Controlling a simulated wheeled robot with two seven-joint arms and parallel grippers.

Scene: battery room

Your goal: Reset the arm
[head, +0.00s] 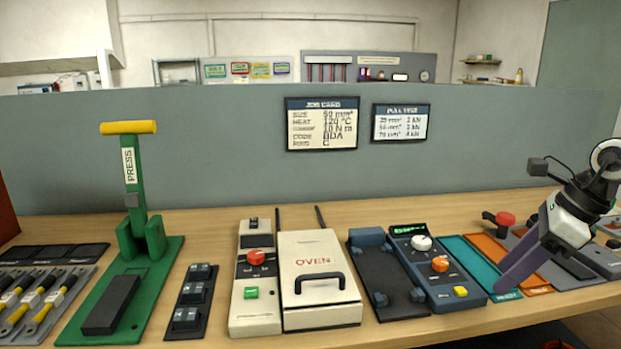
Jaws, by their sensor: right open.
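My right arm comes in from the right. Its right gripper (507,282) is white and dark, with long purple-grey fingers pointing down and left. The fingers appear in front of the teal mat and the orange mat at the right of the bench; the gap between them is hard to see from this angle. No object shows in the gripper. Whether the fingertips touch the bench or mats cannot be told. My left gripper is not in view.
On the wooden bench (400,213) stand a green press (140,200), a cream oven (318,265), a dark fixture (385,275), a blue control box (440,270), a teal mat (470,255) and an orange mat (490,250). A red-knobbed device (505,219) is behind the right gripper. A grey partition (230,150) stands behind.

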